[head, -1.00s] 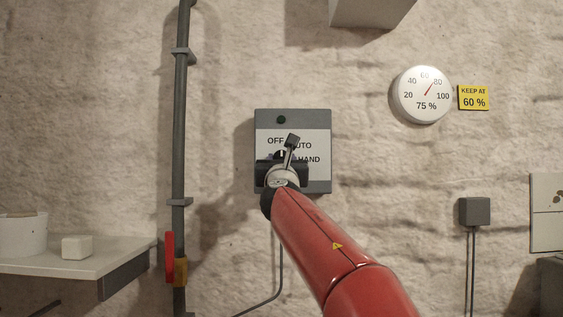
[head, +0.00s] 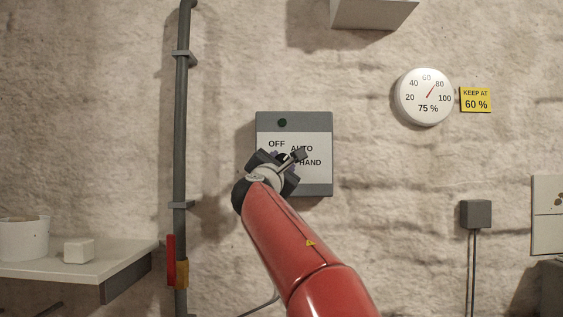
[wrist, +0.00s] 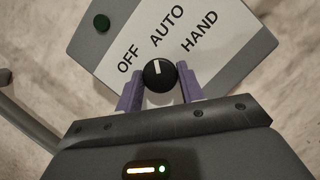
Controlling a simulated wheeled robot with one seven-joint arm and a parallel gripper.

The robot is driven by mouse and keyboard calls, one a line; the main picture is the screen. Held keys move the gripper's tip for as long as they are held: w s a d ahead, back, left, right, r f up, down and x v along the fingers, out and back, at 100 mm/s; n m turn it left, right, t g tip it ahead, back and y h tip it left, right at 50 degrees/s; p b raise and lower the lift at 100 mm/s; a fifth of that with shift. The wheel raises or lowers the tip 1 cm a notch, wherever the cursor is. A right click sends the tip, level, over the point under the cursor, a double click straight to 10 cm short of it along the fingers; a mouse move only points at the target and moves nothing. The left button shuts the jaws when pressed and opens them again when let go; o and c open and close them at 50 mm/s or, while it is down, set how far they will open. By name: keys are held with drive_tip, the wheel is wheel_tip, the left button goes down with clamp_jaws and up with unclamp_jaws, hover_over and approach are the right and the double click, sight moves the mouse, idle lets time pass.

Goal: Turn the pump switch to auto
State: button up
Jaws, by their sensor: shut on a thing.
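The grey pump switch box (head: 294,118) is on the wall, with a white face marked OFF, AUTO and HAND and a dark green lamp. My gripper (wrist: 160,84) is shut on the round black knob (wrist: 159,77), one purple finger on each side. In the wrist view the knob's white pointer points nearly straight up, between OFF and AUTO and much closer to AUTO (wrist: 167,26). In the head view my gripper (head: 279,158) is tilted in front of the box and hides most of the knob.
A grey vertical pipe (head: 181,120) with a red and yellow valve handle runs left of the box. A shelf (head: 110,262) with a white pot and block is at lower left. A round gauge (head: 425,97) reads 75 %, beside a yellow "KEEP AT 60 %" sign (head: 475,100).

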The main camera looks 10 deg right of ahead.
drive_tip(key=shift+m+g, duration=0.4)
drive_tip(key=shift+m, duration=0.4)
drive_tip(key=shift+h, duration=0.4)
drive_tip(key=o, duration=1)
drive_tip(key=shift+a, duration=0.1)
drive_tip(key=b+v, duration=0.2)
drive_tip(key=v, duration=0.5)
drive_tip(key=shift+s+a+b, duration=0.1)
drive_tip(key=shift+s+b, duration=0.2)
drive_tip(key=shift+s, duration=0.1)
